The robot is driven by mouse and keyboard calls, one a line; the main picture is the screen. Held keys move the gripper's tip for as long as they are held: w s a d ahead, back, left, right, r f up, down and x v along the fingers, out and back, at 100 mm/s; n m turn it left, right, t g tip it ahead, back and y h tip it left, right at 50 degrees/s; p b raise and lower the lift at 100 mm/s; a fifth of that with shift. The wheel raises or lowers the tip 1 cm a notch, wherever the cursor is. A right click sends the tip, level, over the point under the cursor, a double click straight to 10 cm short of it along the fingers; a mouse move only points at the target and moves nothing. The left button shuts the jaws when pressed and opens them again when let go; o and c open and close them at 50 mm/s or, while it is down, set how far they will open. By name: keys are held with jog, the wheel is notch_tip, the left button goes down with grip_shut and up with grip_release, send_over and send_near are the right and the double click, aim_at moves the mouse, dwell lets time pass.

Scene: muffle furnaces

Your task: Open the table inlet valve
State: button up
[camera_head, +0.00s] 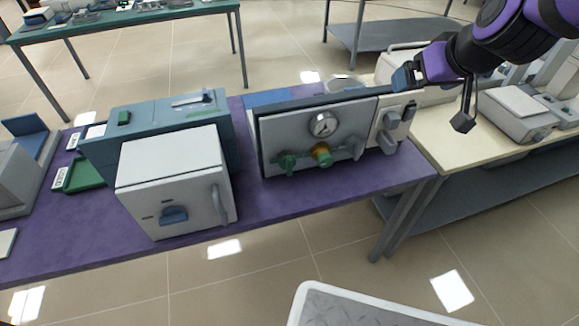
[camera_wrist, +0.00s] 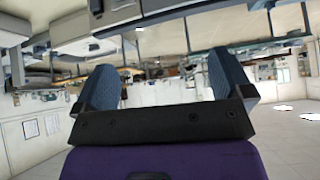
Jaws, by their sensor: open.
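A grey valve panel (camera_head: 300,132) with a round dial gauge (camera_head: 323,124) stands on the purple table in the head view. Below the gauge are a green valve handle (camera_head: 287,163), a yellow-orange knob (camera_head: 321,155) and a grey handle (camera_head: 355,149). I cannot tell which is the inlet valve. My gripper (camera_head: 404,78) is above and right of the panel, apart from the handles. In the wrist view my gripper (camera_wrist: 165,82) has its two blue-grey fingers spread apart with nothing between them. The valves are not recognisable in that view.
A white box furnace (camera_head: 175,180) and a blue-grey unit (camera_head: 215,115) stand left on the purple table (camera_head: 270,205). A grey switch block (camera_head: 390,125) adjoins the panel's right end. A cream table (camera_head: 460,145) with equipment is at right.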

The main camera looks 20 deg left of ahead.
jog(key=w+a+f+n+t, duration=0.1)
jog(key=w+a+f+n, duration=0.1)
jog(key=a+f, duration=0.7)
jog(key=n+t, duration=1)
jog(key=n, duration=0.3)
send_near(289, 169)
jog(key=x, duration=1.1)
jog(key=c, duration=0.9)
